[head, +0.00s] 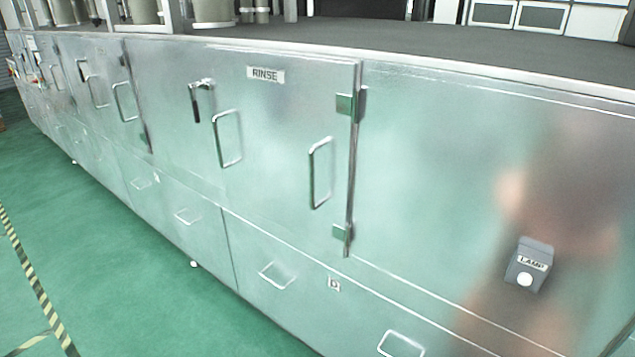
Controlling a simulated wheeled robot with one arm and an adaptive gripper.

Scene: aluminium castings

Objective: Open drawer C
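A long steel cabinet has a row of low drawers under its doors, and all that I can see look shut. The nearest drawer (300,305) has two pale loop handles, one at its left (274,275) and one at its right (403,344). A small letter label (334,284) between them looks like a D. The drawer to its left (205,235) also has two handles (187,216) and a label (157,178) too small to read. More drawers farther left are too small to make out. No label reads clearly as C. My gripper is not in view.
Above the drawers is a shut door marked RINSE (265,75), with upright handles (320,172) and hinges standing out. A grey LAMP button box (530,265) juts from the right panel. Green floor (110,270) lies clear in front, with striped tape (30,275) at left.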

